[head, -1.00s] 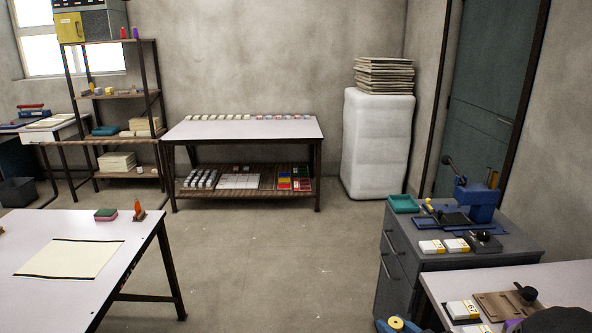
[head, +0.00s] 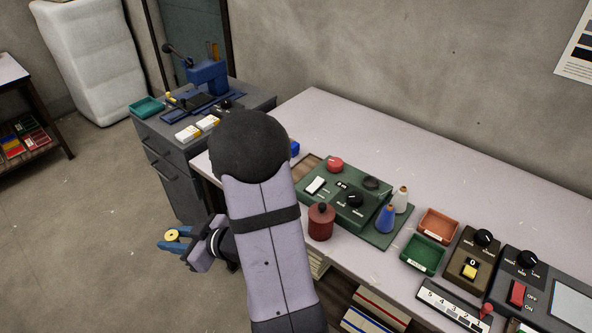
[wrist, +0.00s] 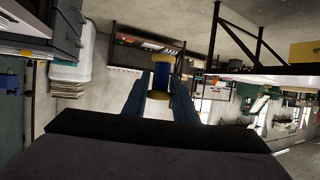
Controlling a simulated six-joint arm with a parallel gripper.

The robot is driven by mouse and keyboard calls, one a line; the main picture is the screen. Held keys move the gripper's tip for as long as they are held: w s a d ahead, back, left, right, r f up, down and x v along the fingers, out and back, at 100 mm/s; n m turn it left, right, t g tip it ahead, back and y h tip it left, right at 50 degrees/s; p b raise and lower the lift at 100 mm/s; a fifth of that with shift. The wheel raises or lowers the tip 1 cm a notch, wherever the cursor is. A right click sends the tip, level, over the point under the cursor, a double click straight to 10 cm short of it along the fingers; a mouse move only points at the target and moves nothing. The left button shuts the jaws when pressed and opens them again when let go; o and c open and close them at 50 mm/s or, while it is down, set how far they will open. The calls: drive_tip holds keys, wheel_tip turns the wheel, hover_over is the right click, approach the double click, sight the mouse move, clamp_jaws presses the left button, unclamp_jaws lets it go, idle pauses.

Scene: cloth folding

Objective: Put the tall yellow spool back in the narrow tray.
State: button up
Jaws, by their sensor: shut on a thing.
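My gripper (head: 174,240) has blue fingers and is shut on a spool (head: 172,236), held over the open floor left of the bench. From above only its round yellow top shows. In the wrist view the spool (wrist: 163,75) stands between the two fingers, with yellow ends and a dark blue middle. I cannot tell which tray is the narrow one. An orange-red tray (head: 438,225) and a green tray (head: 423,255) lie on the bench. A teal tray (head: 147,107) sits on the grey cabinet. My arm hides part of the bench's left end.
The pale bench (head: 480,185) holds a green machine (head: 345,196), a dark red canister (head: 321,222), blue and white cones (head: 387,218) and control boxes (head: 470,255). A blue press (head: 208,85) stands on the grey cabinet (head: 180,150). The floor at left is clear.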

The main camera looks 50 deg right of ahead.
drive_tip(key=w+d+r+m+t+h, duration=0.15)
drive_tip(key=w+d+m+h, duration=0.4)
drive_tip(key=w+d, duration=0.65)
drive_tip(key=w+d+r+m+g+h, duration=0.1)
drive_tip(key=d+r+m+g+h, duration=0.2)
drive_tip(key=d, duration=0.5)
drive_tip(key=w+d+r+m+h, duration=0.1)
drive_tip(key=d+r+m+h, duration=0.2)
drive_tip(key=d, duration=0.6)
drive_tip(key=s+d+r+m+g+h, duration=0.3)
drive_tip(key=s+d+m+g+h, duration=0.5)
drive_tip(key=d, duration=0.6)
drive_tip(key=s+f+m+g+y, duration=0.1)
drive_tip(key=s+f+m+g, duration=0.3)
drive_tip(key=s, duration=0.5)
drive_tip(key=shift+a+f+m+g+y+p, duration=0.35)
drive_tip(key=shift+a+g+p, duration=0.1)
drive_tip(key=shift+g, duration=0.4)
drive_tip(key=shift+w, duration=0.15)
